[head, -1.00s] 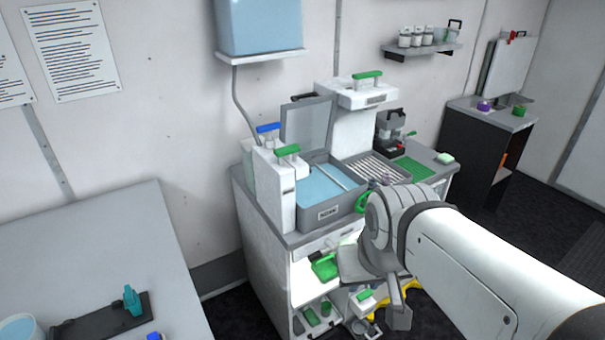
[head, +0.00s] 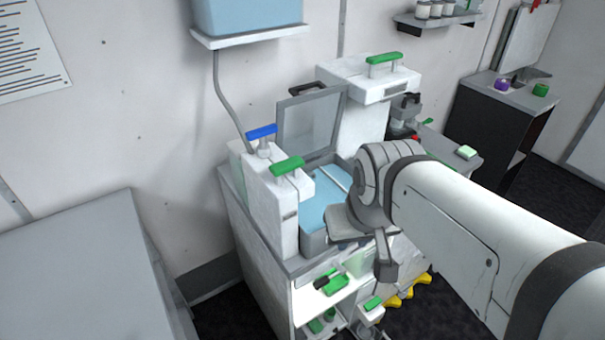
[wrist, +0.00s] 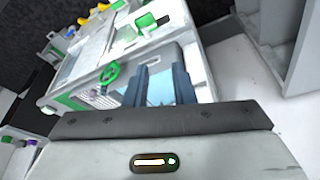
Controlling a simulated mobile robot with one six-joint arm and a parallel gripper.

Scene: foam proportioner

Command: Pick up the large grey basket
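I cannot clearly pick out a large grey basket in either view. A grey tank (head: 312,243) with blue liquid and a raised grey lid (head: 312,125) stands on the white cabinet in the head view; my arm covers its right part and what lies beyond. My gripper shows in the wrist view (wrist: 159,84) as two blue-grey fingers apart, with no object clearly held between them. In the head view the end of my arm is in front of the tank's right side, and its fingertips are hard to make out. A green valve wheel (wrist: 110,73) shows just left of the fingers.
White units with a green handle (head: 287,166) and a blue handle (head: 261,131) stand left of the tank. Shelves below hold green-handled items (head: 335,285). A grey table (head: 75,260) is at left with bare top. A black cabinet (head: 500,135) stands at right.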

